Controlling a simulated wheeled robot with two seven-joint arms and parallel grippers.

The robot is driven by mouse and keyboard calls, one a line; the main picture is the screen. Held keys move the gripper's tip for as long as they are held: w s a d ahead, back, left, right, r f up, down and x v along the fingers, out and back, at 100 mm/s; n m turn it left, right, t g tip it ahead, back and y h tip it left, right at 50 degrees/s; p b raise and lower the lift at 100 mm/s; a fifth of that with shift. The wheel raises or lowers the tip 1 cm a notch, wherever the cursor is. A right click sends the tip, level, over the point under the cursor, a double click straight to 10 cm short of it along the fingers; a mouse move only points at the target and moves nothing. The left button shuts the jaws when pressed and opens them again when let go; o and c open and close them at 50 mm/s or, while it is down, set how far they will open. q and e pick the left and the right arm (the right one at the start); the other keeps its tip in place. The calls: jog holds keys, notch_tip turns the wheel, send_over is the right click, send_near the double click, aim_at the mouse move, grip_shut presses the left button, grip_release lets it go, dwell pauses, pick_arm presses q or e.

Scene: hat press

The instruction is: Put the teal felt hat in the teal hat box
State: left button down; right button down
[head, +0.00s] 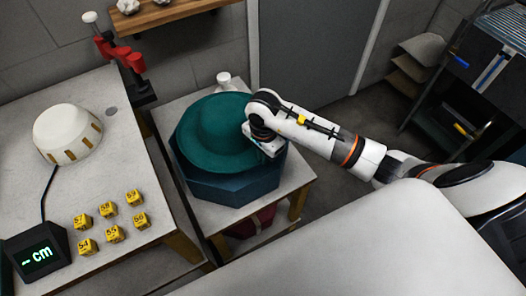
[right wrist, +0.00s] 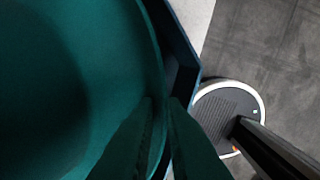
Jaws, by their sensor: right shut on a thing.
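The teal felt hat (head: 222,130) is crown up at the mouth of the octagonal dark teal hat box (head: 236,190). Its brim covers most of the opening; I cannot tell whether it rests inside or hangs just above. My right gripper (head: 264,146) is shut on the right side of the brim. In the right wrist view, the fingers (right wrist: 155,125) pinch the brim edge of the hat (right wrist: 110,70), and the box's wall (right wrist: 185,55) shows just beyond it. My left gripper is not in view.
The box stands on a small pale table (head: 295,172). A table to the left (head: 120,262) holds a white domed device (head: 68,133), several yellow numbered blocks (head: 113,233) and a display (head: 38,254). A red clamp-like tool (head: 120,52) and a white knob (head: 224,80) are behind.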

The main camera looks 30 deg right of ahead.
notch_tip(320, 180, down, 11)
jog(key=b, duration=0.9)
jog(key=shift+f, duration=0.15)
jog(key=shift+s+f, duration=0.15)
